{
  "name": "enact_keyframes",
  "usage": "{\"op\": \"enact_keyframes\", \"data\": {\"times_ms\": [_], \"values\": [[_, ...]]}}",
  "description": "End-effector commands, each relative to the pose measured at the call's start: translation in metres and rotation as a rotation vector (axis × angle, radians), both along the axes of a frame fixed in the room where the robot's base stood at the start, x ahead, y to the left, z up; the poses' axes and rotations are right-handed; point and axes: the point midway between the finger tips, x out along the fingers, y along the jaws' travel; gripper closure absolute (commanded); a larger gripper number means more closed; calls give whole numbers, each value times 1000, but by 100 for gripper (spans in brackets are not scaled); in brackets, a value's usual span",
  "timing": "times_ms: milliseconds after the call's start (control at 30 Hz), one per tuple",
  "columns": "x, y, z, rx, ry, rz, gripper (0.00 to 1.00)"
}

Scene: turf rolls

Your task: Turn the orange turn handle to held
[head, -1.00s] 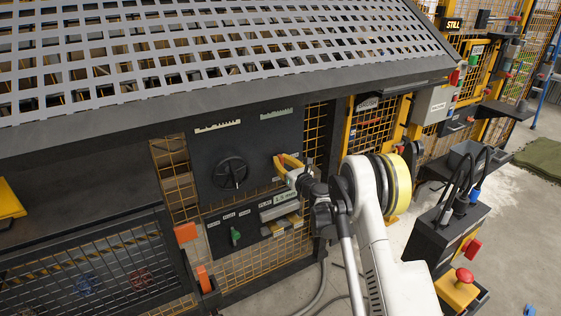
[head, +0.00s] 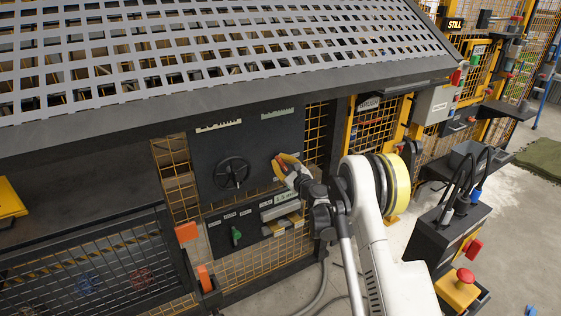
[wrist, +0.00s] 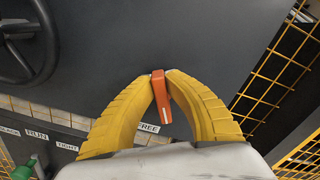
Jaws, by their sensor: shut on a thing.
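The orange turn handle (wrist: 161,100) sits on a dark panel (wrist: 105,75). In the wrist view it is a short bar with a white line near its lower end. A FREE label (wrist: 147,127) shows just below it, partly behind a finger; any HELD label is not readable. My gripper (wrist: 163,80) has its two yellow fingers closed on the handle from both sides. In the head view my gripper (head: 285,162) is at the right part of the panel, and its fingers mostly hide the handle.
A black handwheel (head: 231,173) is left of my gripper. Below is a second panel with a green selector (head: 237,235) and labels such as RUN and TIGHT. Yellow mesh (wrist: 275,85) borders the panel on the right. A grey perforated slope (head: 200,60) overhangs above.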

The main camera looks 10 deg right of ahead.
Motion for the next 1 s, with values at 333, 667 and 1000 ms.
{"op": "enact_keyframes", "data": {"times_ms": [333,667,1000], "values": [[-1,4,-3,-311,-101,0,100],[-2,7,-8,-607,-197,-1,100],[-2,8,-13,-862,-280,-1,100]]}}
